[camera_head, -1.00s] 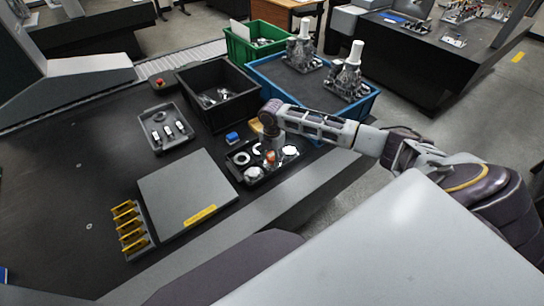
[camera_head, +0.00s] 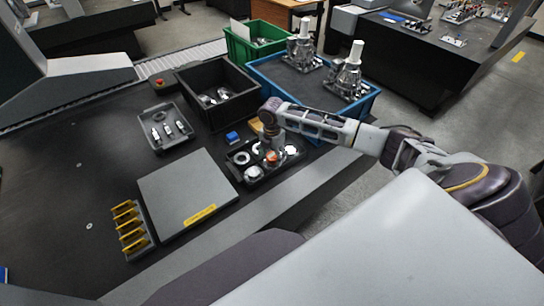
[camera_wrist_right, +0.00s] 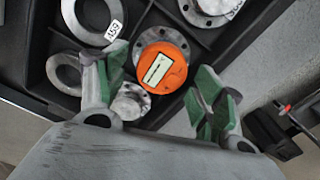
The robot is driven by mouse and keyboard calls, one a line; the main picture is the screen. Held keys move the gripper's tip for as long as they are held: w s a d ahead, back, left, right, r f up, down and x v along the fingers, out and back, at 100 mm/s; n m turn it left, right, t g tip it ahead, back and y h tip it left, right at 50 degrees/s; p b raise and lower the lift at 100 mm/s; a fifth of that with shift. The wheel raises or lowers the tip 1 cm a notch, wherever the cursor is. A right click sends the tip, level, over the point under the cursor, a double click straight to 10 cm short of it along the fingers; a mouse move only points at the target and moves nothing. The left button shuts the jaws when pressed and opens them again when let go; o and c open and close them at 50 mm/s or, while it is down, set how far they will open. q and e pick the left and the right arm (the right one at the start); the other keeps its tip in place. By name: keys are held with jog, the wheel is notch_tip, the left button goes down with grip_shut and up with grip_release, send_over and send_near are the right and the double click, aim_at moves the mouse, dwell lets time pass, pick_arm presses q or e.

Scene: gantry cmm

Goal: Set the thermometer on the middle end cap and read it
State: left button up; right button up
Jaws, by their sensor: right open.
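The orange round thermometer (camera_wrist_right: 165,68) has a pale rectangular display; I cannot make out a reading. It sits on a metal flanged end cap (camera_wrist_right: 144,41), whose rim shows around it, between two other flanged caps (camera_wrist_right: 209,10) (camera_wrist_right: 131,103). In the head view the thermometer (camera_head: 271,157) is a small orange spot in the black parts tray (camera_head: 246,182). My right gripper (camera_wrist_right: 161,65) is open, its green-padded fingers on either side of the thermometer, with gaps visible. In the head view the right gripper (camera_head: 271,143) points down over the tray. My left gripper is out of view.
Metal rings (camera_wrist_right: 64,73), one with a "159" tag, share the tray. Around it stand a blue block (camera_head: 232,137), a black bin (camera_head: 221,72), a blue crate (camera_head: 368,103) with metal assemblies, a grey plate (camera_head: 186,186) and a yellow-piece rack (camera_head: 139,246).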

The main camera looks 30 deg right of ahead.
aim_at(272, 156)
notch_tip(272, 156, up, 7)
jog(key=shift+f, duration=0.1)
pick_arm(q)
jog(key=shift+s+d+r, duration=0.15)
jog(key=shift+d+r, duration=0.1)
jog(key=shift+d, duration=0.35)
pick_arm(e)
jog(key=shift+r, duration=2.35)
